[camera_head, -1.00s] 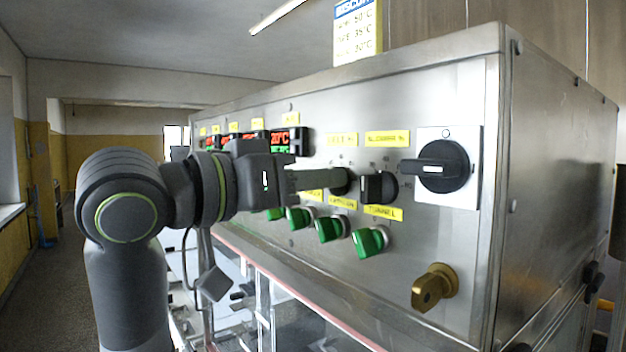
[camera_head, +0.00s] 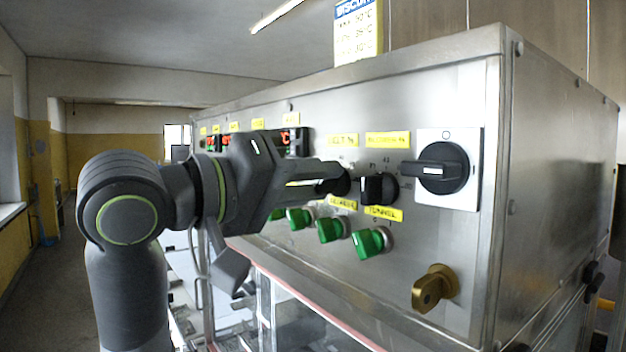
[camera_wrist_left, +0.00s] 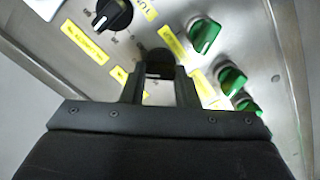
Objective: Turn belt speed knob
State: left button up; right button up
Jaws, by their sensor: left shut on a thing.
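The belt speed knob (camera_head: 341,181) is a black round knob on the steel front panel, under a yellow label (camera_head: 342,140). My left gripper (camera_head: 328,178) comes in from the left and is shut on this knob. In the left wrist view the two fingers (camera_wrist_left: 160,88) reach the black knob (camera_wrist_left: 159,62) and hold it from both sides. The fingers hide part of the knob, so its pointer cannot be read. My right gripper is not in view.
A second black knob (camera_head: 378,188) sits close to the right of the gripped one. A large black rotary switch (camera_head: 442,167), green switches (camera_head: 370,242) and a brass key switch (camera_head: 434,288) stick out nearby. Red displays are partly behind my gripper.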

pick_arm(q)
jog(key=shift+n, duration=0.4)
jog(key=o, duration=1)
jog(key=shift+a, duration=0.1)
jog(key=b+v, duration=0.6)
jog(key=v, duration=1.1)
jog(key=shift+s, duration=0.15)
jog(key=shift+a, duration=0.15)
